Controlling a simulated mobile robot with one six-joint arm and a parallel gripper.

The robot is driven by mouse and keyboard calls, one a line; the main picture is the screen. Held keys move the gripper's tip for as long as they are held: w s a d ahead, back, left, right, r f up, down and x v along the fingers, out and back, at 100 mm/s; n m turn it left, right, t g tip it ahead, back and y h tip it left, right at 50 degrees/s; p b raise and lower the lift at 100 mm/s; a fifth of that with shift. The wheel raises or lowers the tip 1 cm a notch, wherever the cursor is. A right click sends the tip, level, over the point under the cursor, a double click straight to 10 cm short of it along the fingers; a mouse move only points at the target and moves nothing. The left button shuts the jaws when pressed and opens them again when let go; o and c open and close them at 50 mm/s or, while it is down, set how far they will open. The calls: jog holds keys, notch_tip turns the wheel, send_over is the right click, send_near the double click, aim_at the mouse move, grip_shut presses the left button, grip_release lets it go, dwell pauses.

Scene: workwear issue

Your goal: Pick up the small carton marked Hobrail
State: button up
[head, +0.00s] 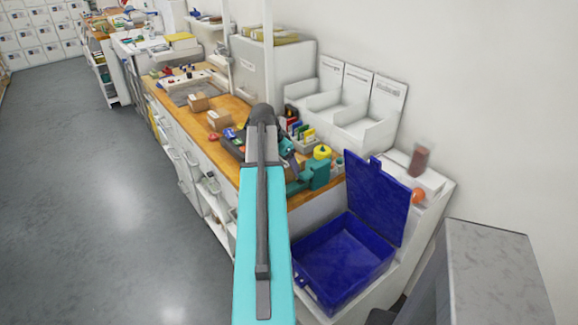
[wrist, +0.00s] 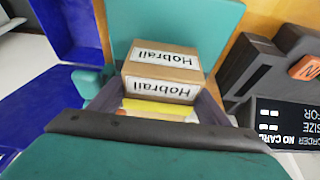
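The small brown carton marked Hobrail (wrist: 161,76) fills the space between the two dark fingers of my gripper (wrist: 163,92) in the wrist view. Its white labels read upside down on two faces. The fingers lie close along both sides of the carton, and my gripper looks shut on it. In the head view my gripper (head: 299,168) is low over the near end of the wooden counter, left of the blue crate. The carton is mostly hidden there. A yellow strip shows below the carton in the wrist view.
An open blue crate (head: 343,262) with a raised lid stands at the near right. Two other brown cartons (head: 219,119) (head: 197,102) lie along the counter (head: 236,105). A dark terminal (wrist: 285,122) is right in the wrist view. White bins (head: 365,137) stand against the wall.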

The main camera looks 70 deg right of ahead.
jog(key=c, duration=0.5)
jog(key=shift+r, duration=0.2)
notch_tip(320, 180, up, 8)
jog(key=shift+r+b, duration=0.25)
jog(key=shift+b, duration=0.95)
jog(key=shift+r, duration=0.6)
